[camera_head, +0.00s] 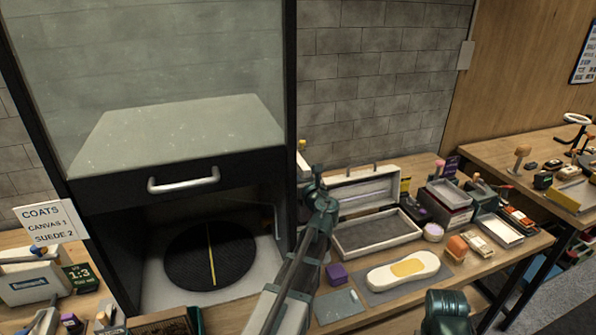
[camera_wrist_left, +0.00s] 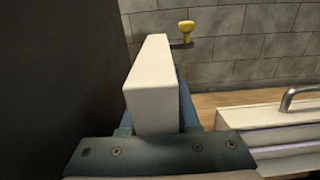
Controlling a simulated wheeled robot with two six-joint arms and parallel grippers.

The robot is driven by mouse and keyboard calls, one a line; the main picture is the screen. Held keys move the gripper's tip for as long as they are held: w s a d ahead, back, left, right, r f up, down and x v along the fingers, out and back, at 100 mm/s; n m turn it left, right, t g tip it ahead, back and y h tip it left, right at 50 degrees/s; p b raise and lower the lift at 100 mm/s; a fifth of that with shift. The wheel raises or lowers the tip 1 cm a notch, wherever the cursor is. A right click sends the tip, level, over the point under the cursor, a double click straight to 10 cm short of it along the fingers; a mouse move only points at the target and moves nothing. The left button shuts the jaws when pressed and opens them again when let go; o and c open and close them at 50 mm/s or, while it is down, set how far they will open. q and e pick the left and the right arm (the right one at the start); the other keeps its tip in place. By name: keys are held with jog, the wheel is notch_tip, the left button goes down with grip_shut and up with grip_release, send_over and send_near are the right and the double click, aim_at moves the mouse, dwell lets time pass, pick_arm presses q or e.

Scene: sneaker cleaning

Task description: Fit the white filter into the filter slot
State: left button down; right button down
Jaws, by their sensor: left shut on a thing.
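The white filter (camera_wrist_left: 150,85) is a pale rectangular block. In the left wrist view it stands out from my left gripper (camera_wrist_left: 158,128), which is shut on it. In the head view my left gripper (camera_head: 314,180) is at the right side of the black cabinet (camera_head: 180,190); the filter is hard to make out there. A yellow knob (camera_wrist_left: 186,31) on a dark stem shows beyond the filter in the wrist view, apart from it. I cannot pick out the filter slot in either view.
An open case (camera_head: 375,234) stands right of my left arm. A white sole with a yellow patch (camera_head: 407,268) lies on a grey mat, beside a purple block (camera_head: 337,274). The cabinet's dark wall (camera_wrist_left: 60,80) is close left of the filter. A round black turntable (camera_head: 210,255) sits inside.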

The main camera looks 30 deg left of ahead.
pick_arm(q)
jog(key=shift+f+b, duration=1.65)
jog(key=shift+f, duration=0.15)
jog(key=c, duration=0.6)
grip_release()
jog(key=shift+r, duration=0.1)
jog(key=shift+o, duration=0.2)
jog(key=v, duration=1.3)
jog(key=shift+s+d, duration=0.25)
jog(key=shift+s, duration=0.05)
